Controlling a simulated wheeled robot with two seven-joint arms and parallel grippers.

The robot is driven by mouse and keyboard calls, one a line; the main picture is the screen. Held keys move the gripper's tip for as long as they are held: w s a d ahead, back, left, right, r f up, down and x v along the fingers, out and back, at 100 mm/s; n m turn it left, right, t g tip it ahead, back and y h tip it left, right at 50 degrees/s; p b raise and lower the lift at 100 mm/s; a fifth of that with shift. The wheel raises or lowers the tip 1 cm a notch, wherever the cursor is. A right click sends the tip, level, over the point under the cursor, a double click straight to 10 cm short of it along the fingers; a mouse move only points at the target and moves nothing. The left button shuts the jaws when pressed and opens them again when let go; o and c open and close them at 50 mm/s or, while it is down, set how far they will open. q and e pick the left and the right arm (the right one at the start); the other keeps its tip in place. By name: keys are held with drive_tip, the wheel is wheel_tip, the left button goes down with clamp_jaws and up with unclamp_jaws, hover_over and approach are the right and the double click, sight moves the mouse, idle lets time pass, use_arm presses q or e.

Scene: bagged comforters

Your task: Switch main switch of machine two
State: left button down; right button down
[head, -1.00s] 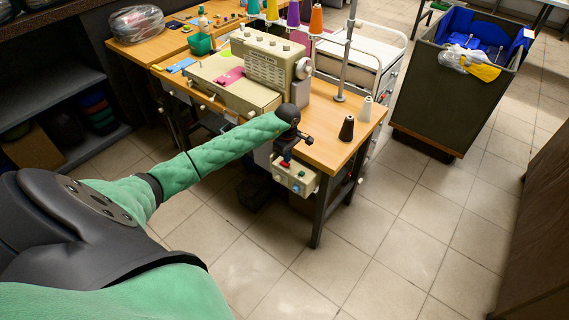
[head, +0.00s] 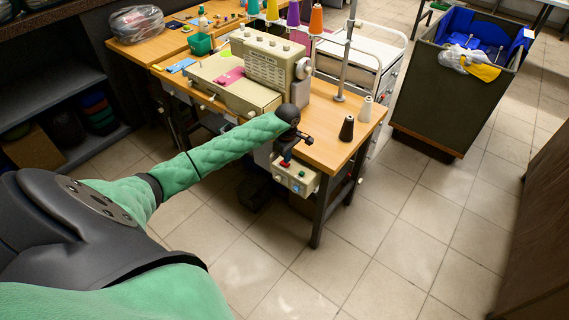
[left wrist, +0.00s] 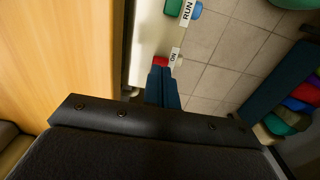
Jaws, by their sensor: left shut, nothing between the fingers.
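A pale control box (head: 294,178) hangs under the right front corner of the sewing table, with small buttons on its front. In the left wrist view a red switch (left wrist: 160,61) sits beside an "ON" label (left wrist: 174,57). A teal button (left wrist: 196,10) sits by a "RUN" label (left wrist: 187,9). My left gripper (head: 285,163) is over the top of the box. Its blue fingers (left wrist: 162,80) are shut and empty, with the tips right at the red switch and partly covering it. I cannot tell whether they touch. My right gripper is out of view.
The wooden table (head: 330,145) carries a beige sewing machine (head: 268,65), thread cones, and a black cone (head: 346,128) near the right edge. A dark bin (head: 445,95) with blue and yellow cloth stands at the right. The tiled floor (head: 400,240) in front is clear.

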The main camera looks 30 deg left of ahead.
use_arm(q)
drive_tip(key=shift+f+b, duration=0.75)
drive_tip(key=shift+f, duration=0.15)
idle(1.0)
drive_tip(key=shift+r, duration=0.1)
drive_tip(key=shift+r+p, duration=0.9)
drive_tip(key=shift+r, duration=2.55)
drive_tip(key=shift+d, duration=0.15)
